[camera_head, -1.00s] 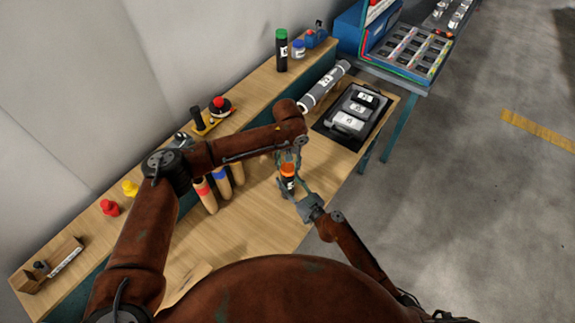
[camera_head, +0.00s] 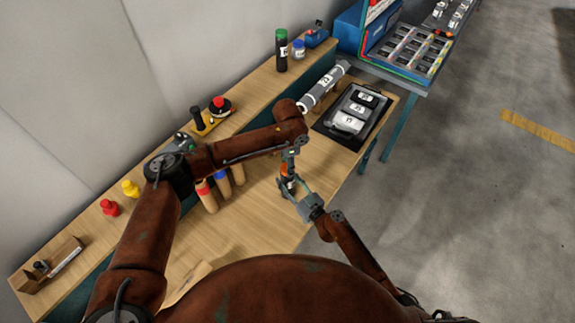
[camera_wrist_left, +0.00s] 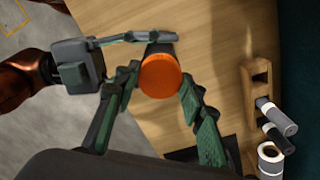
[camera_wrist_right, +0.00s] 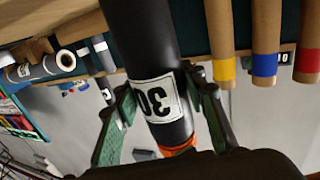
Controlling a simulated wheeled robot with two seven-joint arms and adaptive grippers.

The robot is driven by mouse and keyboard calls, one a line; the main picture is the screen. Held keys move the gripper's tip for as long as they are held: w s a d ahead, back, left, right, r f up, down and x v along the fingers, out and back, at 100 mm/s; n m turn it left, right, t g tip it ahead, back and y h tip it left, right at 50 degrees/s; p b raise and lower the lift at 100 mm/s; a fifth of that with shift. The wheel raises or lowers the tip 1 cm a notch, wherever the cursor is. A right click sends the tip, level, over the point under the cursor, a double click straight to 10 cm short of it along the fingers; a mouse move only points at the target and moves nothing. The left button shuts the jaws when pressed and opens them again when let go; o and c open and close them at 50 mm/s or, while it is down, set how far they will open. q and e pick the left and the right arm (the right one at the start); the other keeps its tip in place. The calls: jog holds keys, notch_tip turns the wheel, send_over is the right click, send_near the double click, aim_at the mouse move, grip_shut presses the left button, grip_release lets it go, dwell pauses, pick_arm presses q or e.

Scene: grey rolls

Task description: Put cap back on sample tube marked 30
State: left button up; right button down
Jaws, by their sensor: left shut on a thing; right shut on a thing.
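The dark sample tube (camera_wrist_right: 150,50) carries a white label reading 30, upside down in the right wrist view. My right gripper (camera_wrist_right: 160,92) is shut around the tube at its label; in the head view this gripper (camera_head: 296,194) is low over the bench. The orange cap (camera_wrist_left: 160,76) lies at the tube's top end, with a bit of orange (camera_wrist_right: 180,147) also in the right wrist view. My left gripper (camera_wrist_left: 158,88) is shut on the cap from above; in the head view its fingers (camera_head: 289,166) point down. Whether the cap is fully seated is hidden.
A black tray (camera_head: 325,126) with labelled items and a grey roll (camera_head: 322,88) lie farther along the bench. Banded rolls (camera_head: 207,194) stand left of my grippers. A green-capped bottle (camera_head: 282,52) stands on the back ledge.

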pick_arm(q)
jog(key=o, duration=1.3)
jog(key=shift+r, duration=2.3)
jog(key=shift+r+n, duration=1.6)
jog(key=shift+r, duration=0.15)
jog(key=shift+c, duration=0.4)
